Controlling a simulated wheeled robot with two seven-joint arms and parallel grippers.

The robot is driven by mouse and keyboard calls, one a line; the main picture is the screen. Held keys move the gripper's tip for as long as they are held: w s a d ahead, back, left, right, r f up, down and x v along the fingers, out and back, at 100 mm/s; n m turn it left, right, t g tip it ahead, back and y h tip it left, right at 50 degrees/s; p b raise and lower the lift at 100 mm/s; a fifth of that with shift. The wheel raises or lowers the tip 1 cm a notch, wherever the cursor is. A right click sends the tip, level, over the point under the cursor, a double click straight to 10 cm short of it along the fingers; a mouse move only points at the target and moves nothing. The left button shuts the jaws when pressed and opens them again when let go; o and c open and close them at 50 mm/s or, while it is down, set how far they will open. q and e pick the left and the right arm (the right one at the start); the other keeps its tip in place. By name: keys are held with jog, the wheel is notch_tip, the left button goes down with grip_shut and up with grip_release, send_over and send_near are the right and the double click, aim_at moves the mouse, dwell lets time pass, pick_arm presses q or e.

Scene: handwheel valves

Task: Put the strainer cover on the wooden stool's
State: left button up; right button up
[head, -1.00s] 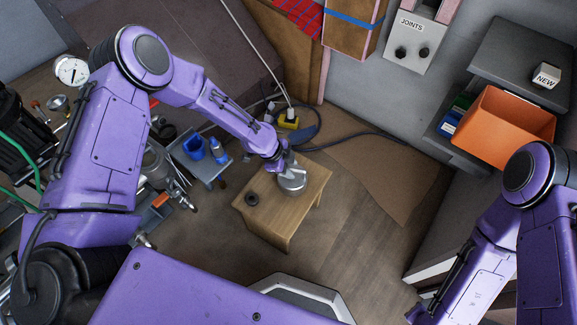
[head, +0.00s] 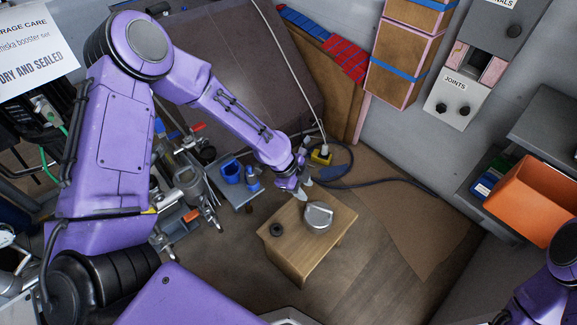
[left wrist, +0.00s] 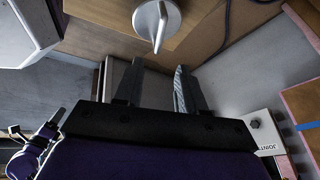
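The strainer cover (head: 318,216), a round grey metal lid with a bar handle on top, lies on the wooden stool (head: 298,250), on the right part of its top. The cover (left wrist: 152,20) also shows in the left wrist view, beyond the fingertips, with the stool top (left wrist: 205,22) beside it. My left gripper (head: 303,190) is just behind and left of the cover, near the stool's back edge, apart from the cover. In the left wrist view the fingers of my left gripper (left wrist: 159,68) stand apart with nothing between them. My right gripper is out of view.
A small dark ring (head: 276,230) lies on the stool's left part. A low grey table with a blue container (head: 232,172) stands left of the stool. A cable (head: 375,182) runs on the floor behind. An orange bin (head: 535,200) is at right. The floor right of the stool is clear.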

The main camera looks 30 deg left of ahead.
pick_arm(q)
jog(key=shift+f, duration=0.1)
jog(key=s+a+f+n+y, duration=0.1)
jog(key=s+f+n+y, duration=0.1)
jog(key=s+f+n, duration=0.55)
jog(key=s+a+f+n+y, duration=0.1)
jog(key=s+f+n, duration=0.4)
jog(key=s+n, duration=0.45)
jog(key=s+a+r+n+y, duration=0.1)
jog(key=s+a+n+y, duration=0.3)
jog(key=s+a+n, duration=0.2)
jog(key=s+a, duration=0.2)
jog(key=s, duration=0.2)
jog(key=shift+a+r+n+y, duration=0.15)
jog(key=shift+a+n+y, duration=0.15)
jog(key=shift+a, duration=0.05)
jog(key=shift+s, duration=0.1)
